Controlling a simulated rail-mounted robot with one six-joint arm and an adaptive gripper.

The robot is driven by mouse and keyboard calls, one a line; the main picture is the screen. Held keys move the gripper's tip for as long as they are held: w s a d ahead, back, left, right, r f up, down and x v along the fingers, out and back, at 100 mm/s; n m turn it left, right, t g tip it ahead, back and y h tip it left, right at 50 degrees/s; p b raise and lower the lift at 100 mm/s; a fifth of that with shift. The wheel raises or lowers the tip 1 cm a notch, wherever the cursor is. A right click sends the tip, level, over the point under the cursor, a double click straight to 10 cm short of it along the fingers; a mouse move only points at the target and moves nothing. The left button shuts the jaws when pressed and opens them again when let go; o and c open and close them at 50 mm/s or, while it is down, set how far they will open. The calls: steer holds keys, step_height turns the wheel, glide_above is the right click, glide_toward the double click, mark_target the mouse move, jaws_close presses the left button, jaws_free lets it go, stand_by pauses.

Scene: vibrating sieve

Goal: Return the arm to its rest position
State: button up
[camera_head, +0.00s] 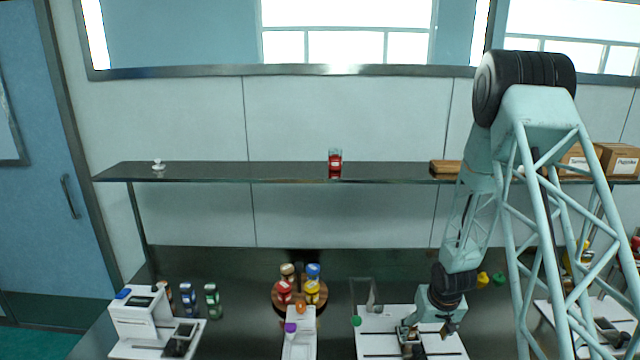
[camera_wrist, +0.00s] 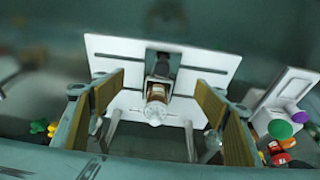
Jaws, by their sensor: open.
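My arm reaches down from the right in the head view. My gripper (camera_head: 430,330) is low over a white flat-based machine (camera_head: 378,322) on the dark bench. In the wrist view my gripper (camera_wrist: 157,118) is open, with its two tan-padded fingers wide apart. A small jar with reddish-brown contents and a pale top (camera_wrist: 156,92) stands on the white machine, in the gap between the fingers as seen from the wrist. I cannot tell how far it is from the fingers. In the head view my gripper hides this spot.
A shelf (camera_head: 220,172) above the bench holds a red jar (camera_head: 335,163), a small white item (camera_head: 158,164) and boxes (camera_head: 617,159). A round wooden tray (camera_head: 277,297) of bottles, another white machine (camera_head: 140,318) and several small jars (camera_head: 212,300) stand to the left.

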steer(key=s+a+r+b, duration=0.2)
steer(key=s+r, duration=0.3)
steer(key=r, duration=0.5)
steer(key=s+a+r+h+b, duration=0.1)
steer(key=s+r+b, duration=0.3)
steer(key=r, duration=0.5)
steer(key=s+a+r+b, duration=0.1)
steer(key=s+a+r, duration=0.1)
steer(key=s+r, duration=0.6)
steer(key=s+a+r+b, duration=0.2)
steer(key=s+r, duration=0.1)
steer(key=s, duration=0.7)
steer(key=s+a+r+b, duration=0.2)
steer(key=s+a+r, duration=0.1)
steer(key=s, duration=0.8)
steer(key=s+a+r+y+b, duration=0.1)
steer(key=s+a+r+b, duration=0.2)
steer(key=s, duration=0.7)
steer(key=shift+s+r+t, duration=0.2)
steer(key=shift+s+t, duration=0.1)
steer(key=shift+s, duration=0.1)
steer(key=shift+a, duration=0.1)
stand_by(0.6)
